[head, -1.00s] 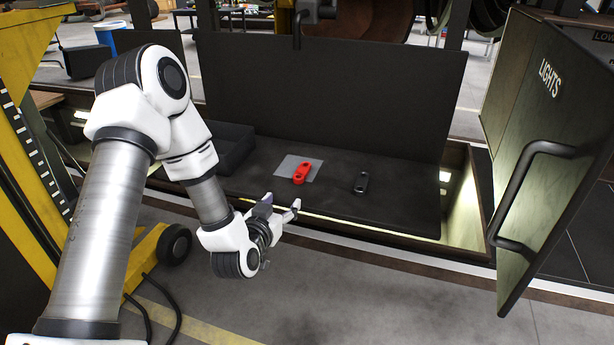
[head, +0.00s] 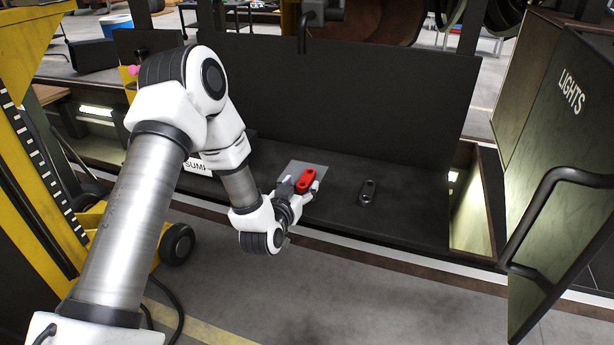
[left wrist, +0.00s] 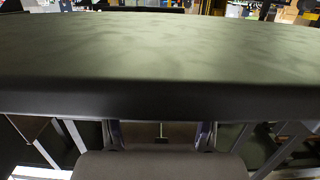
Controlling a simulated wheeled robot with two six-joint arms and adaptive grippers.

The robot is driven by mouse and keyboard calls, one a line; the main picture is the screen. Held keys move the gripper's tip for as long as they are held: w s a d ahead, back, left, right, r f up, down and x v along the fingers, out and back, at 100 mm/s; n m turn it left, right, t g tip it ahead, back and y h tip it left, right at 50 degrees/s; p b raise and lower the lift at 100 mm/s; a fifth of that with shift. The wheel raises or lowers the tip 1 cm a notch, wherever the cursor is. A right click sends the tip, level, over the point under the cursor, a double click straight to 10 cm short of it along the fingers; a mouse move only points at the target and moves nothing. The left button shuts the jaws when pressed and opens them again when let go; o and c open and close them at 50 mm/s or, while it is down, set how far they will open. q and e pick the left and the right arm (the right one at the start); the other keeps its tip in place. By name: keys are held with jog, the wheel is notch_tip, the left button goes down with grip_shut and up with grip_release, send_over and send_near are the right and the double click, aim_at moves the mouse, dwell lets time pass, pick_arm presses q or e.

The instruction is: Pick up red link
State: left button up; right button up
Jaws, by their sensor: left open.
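The red link (head: 307,179) lies by a grey square plate (head: 318,168) on the dark shelf. My left gripper (head: 301,185) is open at the red link, with one finger to the left of it and the other at its right. From this angle I cannot tell whether either finger touches it. My right gripper is not in view.
A black link (head: 368,192) lies on the shelf to the right. A tall dark panel (head: 350,90) stands behind the shelf. An open door marked LIGHTS (head: 560,140) with a black handle (head: 545,215) is at the right. A yellow frame (head: 30,150) stands at the left.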

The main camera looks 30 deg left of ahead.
aim_at(305, 180)
pick_arm(q)
jog(key=x, duration=0.3)
jog(key=shift+s, duration=0.1)
grip_shut()
